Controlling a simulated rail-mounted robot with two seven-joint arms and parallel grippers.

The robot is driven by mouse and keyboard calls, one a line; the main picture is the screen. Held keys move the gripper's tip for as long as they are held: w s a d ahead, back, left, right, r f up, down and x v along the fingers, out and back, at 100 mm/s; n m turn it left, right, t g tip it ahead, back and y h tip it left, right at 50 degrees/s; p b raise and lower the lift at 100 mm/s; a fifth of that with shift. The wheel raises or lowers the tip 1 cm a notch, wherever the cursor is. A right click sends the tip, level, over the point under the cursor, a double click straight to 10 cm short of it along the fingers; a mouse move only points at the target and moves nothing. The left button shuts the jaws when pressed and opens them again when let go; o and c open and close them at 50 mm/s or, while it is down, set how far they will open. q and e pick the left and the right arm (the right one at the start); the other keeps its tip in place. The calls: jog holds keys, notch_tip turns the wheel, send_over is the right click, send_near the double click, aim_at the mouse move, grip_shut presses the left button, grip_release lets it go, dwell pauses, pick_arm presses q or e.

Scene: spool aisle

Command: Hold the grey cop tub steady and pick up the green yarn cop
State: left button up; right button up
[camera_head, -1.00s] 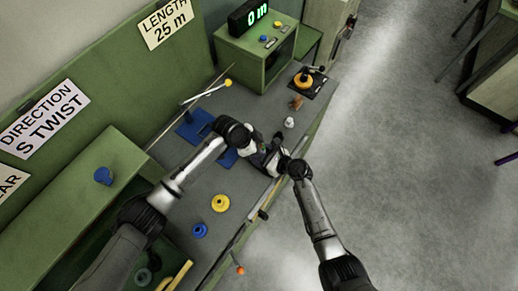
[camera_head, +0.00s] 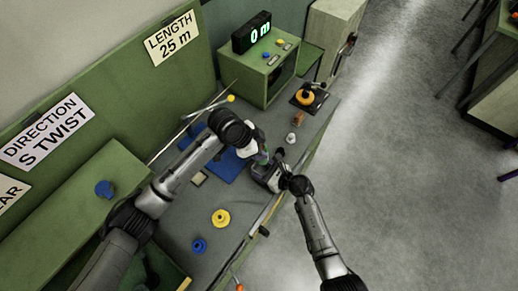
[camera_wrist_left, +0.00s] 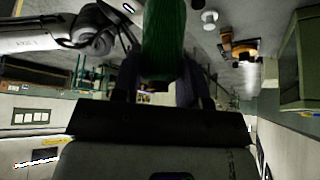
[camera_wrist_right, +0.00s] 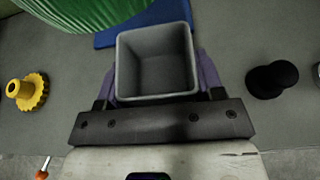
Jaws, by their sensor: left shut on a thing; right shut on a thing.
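The green yarn cop (camera_wrist_left: 163,35) is upright between the fingers of my left gripper (camera_wrist_left: 163,80), which is shut on it. My right gripper (camera_wrist_right: 157,88) is shut on the tub, with a finger on each side. The cop (camera_wrist_right: 85,12) is apart from the tub, toward the upper left of that view. In the head view the arms partly hide the tub.
A blue plate (camera_head: 226,167) lies on the grey bench beside the tub. A yellow flanged piece (camera_head: 221,218) and a blue one (camera_head: 199,246) stand nearer. A small white piece (camera_head: 291,138) and a black-based orange device (camera_head: 306,97) lie beyond. The green counter box (camera_head: 262,75) stands behind.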

jog(key=o, duration=1)
jog(key=v, duration=1.2)
jog(key=shift+s, duration=0.1)
